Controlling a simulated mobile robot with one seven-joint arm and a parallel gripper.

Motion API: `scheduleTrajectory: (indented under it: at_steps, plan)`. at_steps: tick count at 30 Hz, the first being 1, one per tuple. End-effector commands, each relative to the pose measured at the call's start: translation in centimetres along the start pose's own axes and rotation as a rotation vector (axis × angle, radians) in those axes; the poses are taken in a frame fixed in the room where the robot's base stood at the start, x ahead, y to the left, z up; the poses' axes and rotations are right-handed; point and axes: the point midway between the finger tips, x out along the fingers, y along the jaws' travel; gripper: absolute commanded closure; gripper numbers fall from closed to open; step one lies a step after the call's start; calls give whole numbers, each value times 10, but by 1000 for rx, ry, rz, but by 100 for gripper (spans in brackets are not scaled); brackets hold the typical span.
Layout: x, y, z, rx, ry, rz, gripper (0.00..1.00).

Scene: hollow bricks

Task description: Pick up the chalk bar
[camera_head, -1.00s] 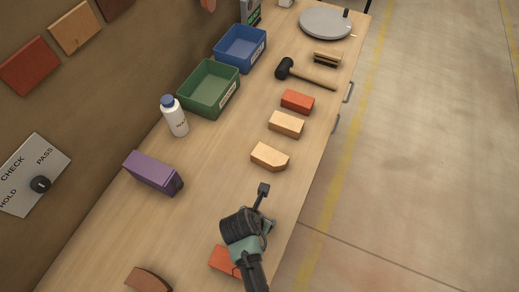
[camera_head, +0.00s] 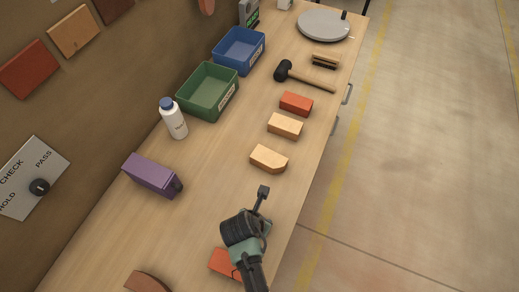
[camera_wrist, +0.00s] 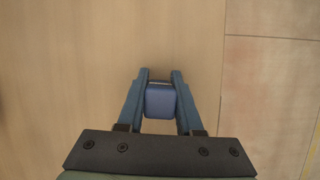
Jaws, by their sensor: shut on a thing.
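In the wrist view, a small blue block (camera_wrist: 160,101), which I take to be the chalk bar, sits between the two blue-grey fingers of my gripper (camera_wrist: 160,76). The fingers press on it from both sides. Its top face shows; its lower part is hidden. I cannot tell whether it touches the table or is clear of it.
On the bench (camera_head: 215,165) are an orange-red brick (camera_head: 222,263) beside my wrist, a purple block (camera_head: 150,174), a white bottle (camera_head: 174,122), a tan angled brick (camera_head: 268,158), a tan brick (camera_head: 285,125) and a red brick (camera_head: 296,103). Green (camera_head: 207,92) and blue (camera_head: 238,52) bins stand further back.

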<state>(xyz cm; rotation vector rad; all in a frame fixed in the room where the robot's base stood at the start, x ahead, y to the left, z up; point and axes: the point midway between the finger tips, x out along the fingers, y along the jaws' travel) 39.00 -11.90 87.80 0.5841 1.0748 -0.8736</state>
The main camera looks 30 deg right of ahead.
Motion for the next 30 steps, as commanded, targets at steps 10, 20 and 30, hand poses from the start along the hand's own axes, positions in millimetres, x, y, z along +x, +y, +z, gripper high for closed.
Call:
scheduleTrajectory:
  at_steps: [10, 20, 30]
  plan:
    - [-19, 1, 8, 1, -2, 2, 100]
    - [-73, 1, 31, 0, -3, 3, 100]
    - [-93, 0, 38, -1, 0, -1, 100]
